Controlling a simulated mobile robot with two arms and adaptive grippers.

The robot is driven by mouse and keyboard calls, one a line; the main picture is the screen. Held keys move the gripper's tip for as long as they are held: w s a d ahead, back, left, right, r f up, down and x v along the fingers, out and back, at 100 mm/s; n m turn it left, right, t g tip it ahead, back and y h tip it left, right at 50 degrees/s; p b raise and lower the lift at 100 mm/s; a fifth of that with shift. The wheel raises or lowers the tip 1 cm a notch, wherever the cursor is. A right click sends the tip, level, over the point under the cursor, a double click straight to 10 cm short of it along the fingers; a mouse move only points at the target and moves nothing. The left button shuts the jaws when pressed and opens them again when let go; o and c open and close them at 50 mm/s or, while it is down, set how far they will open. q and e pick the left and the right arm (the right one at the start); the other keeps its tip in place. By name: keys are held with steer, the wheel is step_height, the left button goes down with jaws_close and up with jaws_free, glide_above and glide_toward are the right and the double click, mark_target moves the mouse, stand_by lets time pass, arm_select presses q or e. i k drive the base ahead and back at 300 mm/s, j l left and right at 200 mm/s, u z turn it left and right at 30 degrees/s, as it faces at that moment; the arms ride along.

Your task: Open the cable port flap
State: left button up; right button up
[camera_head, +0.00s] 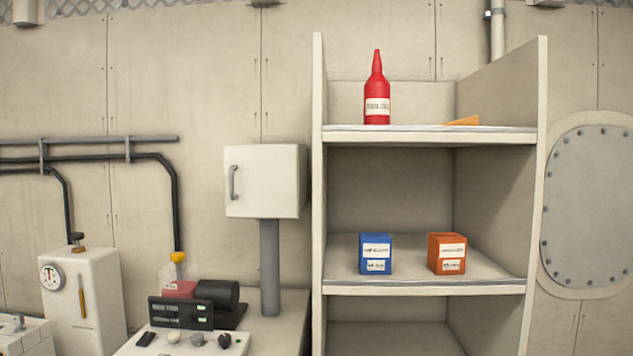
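No part here is plainly marked as the cable port flap. A white wall box (265,181) with a closed front door and a dark vertical handle (233,182) on its left side is above a grey post (270,265); I cannot tell if this is the flap. A large oval bolted plate (592,208) is on the wall at the far right, closed. Neither of my grippers is in view.
A tall shelf (430,287) holds a red bottle (377,95), an orange wedge (464,121), a blue box (376,255) and an orange box (447,254). A counter (278,325) carries a display unit (180,313) and a black cylinder (218,293). A white gauge cabinet (90,310) stands left.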

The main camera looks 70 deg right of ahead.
mark_target(260, 181)
steer(key=z, duration=1.9)
